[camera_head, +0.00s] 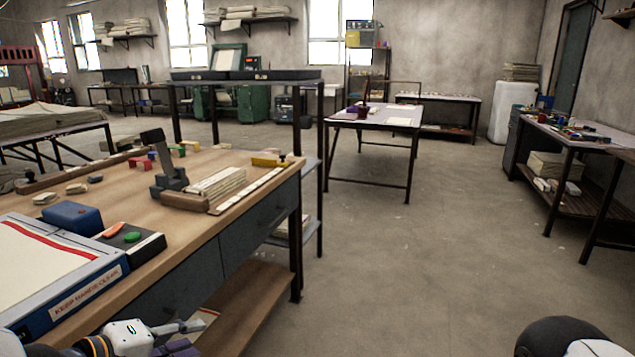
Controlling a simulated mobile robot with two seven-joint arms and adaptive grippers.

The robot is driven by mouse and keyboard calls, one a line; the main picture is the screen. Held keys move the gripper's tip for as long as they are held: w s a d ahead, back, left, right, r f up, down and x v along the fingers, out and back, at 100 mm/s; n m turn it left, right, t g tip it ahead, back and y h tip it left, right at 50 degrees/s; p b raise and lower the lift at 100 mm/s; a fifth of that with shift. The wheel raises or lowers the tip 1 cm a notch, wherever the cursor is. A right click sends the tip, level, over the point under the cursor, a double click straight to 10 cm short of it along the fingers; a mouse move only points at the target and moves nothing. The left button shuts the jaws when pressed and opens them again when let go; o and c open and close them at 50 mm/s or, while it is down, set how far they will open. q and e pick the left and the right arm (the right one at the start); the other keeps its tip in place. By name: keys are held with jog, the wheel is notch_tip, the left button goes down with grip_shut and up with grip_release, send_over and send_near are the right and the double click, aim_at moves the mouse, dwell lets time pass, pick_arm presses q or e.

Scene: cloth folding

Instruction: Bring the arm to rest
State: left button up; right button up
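My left gripper (190,336) is at the bottom left, low beside the front of the wooden workbench (215,165). It has a white body, a grey finger part and dark purple parts, and the bottom edge of the picture cuts it off. Whether it is open or shut is unclear, and I see no cloth held in it. Of my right arm (556,337), only a black and white rounded part shows at the bottom right. My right gripper is out of view.
On the bench are a blue-edged machine (75,310) labelled to keep hands clear, a control box (136,245) with red and green buttons, and a dark clamp-like tool (165,160). A table (385,122) stands behind, another bench (570,135) at right. The middle floor is clear.

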pick_arm(q)
jog(key=s+d+f+m+g+y, duration=0.15)
jog(key=s+d+f+g, duration=0.3)
jog(key=s+f, duration=0.65)
pick_arm(e)
jog(key=shift+t, duration=0.8)
jog(key=w+r+p, duration=0.1)
jog(key=r, duration=0.1)
jog(key=w+r+p, duration=0.1)
jog(key=w, duration=0.1)
jog(key=shift+d+r+p, duration=0.15)
jog(key=shift+r+p, duration=0.25)
jog(key=shift+c, duration=0.8)
pick_arm(q)
jog(key=s+a+f+m+g+y, duration=0.2)
jog(key=s+m+g, duration=0.1)
jog(key=s, duration=1.4)
jog(key=s+a+f+m+g+y, duration=0.2)
jog(key=s+m+g+y, duration=0.1)
jog(key=s, duration=1.4)
jog(key=shift+s+m+g, duration=0.25)
jog(key=shift+m+g, duration=0.4)
jog(key=shift+g, duration=0.2)
